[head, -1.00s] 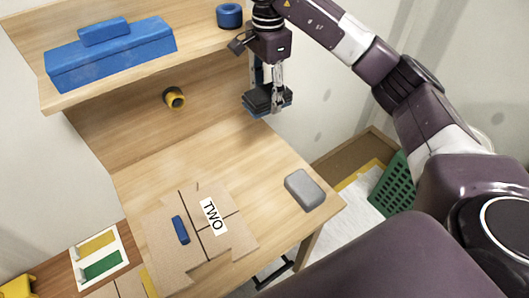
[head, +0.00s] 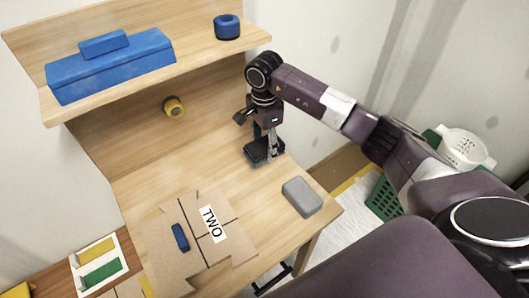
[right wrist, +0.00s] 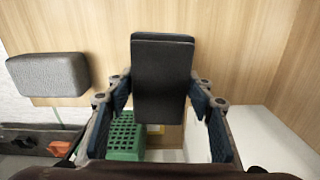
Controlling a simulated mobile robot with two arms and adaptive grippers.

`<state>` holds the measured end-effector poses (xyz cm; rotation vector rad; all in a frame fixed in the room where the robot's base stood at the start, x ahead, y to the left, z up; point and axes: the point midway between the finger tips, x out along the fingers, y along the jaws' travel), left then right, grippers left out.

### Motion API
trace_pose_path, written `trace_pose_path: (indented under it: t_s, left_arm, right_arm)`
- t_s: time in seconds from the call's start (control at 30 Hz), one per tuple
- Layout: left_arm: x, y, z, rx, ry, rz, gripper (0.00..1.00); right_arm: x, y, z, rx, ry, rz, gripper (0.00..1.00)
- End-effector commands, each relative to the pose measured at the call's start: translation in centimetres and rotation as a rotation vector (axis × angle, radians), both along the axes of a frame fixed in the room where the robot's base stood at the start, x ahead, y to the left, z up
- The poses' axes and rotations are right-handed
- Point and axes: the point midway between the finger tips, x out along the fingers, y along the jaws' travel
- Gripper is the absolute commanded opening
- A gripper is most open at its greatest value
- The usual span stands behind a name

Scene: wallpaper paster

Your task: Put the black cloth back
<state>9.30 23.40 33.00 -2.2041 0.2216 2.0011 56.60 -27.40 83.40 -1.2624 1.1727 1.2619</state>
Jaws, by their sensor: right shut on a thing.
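The black cloth (head: 258,156) is a dark folded pad, held at the right rear edge of the wooden desk (head: 160,173). My right gripper (head: 267,142) points down and is shut on it. In the right wrist view the cloth (right wrist: 162,75) sits between the two finger pads of the right gripper (right wrist: 160,97), with the desk top behind it. I cannot tell whether the cloth touches the desk. My left gripper is not in view.
A grey block (head: 302,196) lies near the desk's right corner. A cardboard piece marked TWO (head: 213,226) with a small blue block (head: 180,237) lies at the front. The shelf above (head: 200,64) holds blue items. A green basket (head: 384,197) stands right of the desk.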

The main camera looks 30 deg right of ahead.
Motion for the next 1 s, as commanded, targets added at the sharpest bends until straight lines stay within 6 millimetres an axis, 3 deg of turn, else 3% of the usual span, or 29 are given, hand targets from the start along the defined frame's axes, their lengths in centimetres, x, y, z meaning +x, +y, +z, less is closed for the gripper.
trace_pose_path:
  t_s: [0.23,0.7,0.73,0.87,1.0]
  left_arm:
    - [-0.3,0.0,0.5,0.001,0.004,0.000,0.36]
    - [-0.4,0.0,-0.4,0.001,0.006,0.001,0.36]
    - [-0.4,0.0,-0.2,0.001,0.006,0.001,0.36]
    - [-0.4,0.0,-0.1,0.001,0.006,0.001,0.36]
    - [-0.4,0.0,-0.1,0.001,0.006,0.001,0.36]
  right_arm:
    - [-0.1,0.0,-3.3,0.000,0.004,0.000,0.23]
    - [-0.1,0.0,-4.3,-0.001,0.001,0.001,0.23]
    - [-0.1,0.0,-4.1,-0.001,0.001,0.001,0.52]
    - [-0.1,0.0,-4.1,-0.001,0.002,0.000,0.66]
    - [-0.1,0.0,-4.1,-0.001,0.002,0.001,0.66]
